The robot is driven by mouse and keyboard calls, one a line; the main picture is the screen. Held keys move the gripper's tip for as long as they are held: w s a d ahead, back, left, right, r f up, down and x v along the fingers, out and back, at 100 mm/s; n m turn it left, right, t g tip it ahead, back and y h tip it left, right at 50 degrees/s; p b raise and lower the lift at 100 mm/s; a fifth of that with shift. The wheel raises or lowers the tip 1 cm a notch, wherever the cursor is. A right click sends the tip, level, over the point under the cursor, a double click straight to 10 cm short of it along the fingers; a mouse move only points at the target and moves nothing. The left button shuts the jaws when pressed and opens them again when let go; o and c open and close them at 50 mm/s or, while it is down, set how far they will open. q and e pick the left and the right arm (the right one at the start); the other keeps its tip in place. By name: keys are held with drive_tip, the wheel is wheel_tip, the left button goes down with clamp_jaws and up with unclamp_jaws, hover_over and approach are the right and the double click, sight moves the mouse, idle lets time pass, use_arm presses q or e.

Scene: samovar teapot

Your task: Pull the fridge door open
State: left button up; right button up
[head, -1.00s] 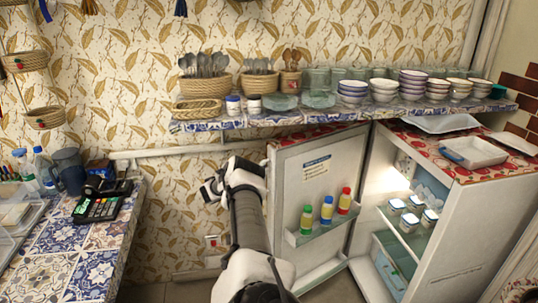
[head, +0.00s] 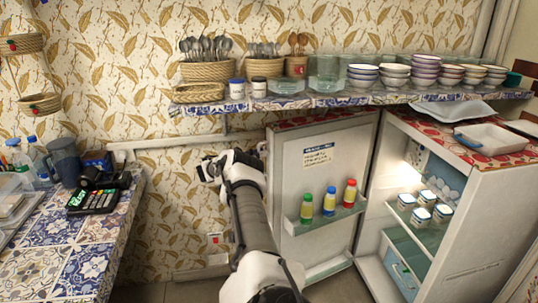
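The fridge (head: 470,222) stands at the right with its inside lit and showing. Its door (head: 317,180) is swung wide open to the left, with the inner face and a door shelf toward me. Several bottles with coloured caps stand on that shelf. My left arm reaches up from the bottom, and my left gripper (head: 207,170) is left of the door's outer edge, in front of the wallpapered wall. It looks apart from the door; its fingers are small and turned away, so their opening is unclear. My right gripper is out of view.
A tiled shelf (head: 215,107) with bowls, baskets and jars runs above the door. A tiled counter (head: 85,245) with a card terminal (head: 92,200) stands at the left. White trays lie on the fridge top. Small jars (head: 421,215) stand inside the fridge.

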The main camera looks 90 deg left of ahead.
use_arm(q)
drive_tip(key=shift+s+d, duration=0.1)
drive_tip(key=v, duration=1.1)
drive_tip(key=shift+s+d, duration=0.25)
drive_tip(key=shift+s, duration=0.1)
drive_tip(key=shift+f, duration=0.1)
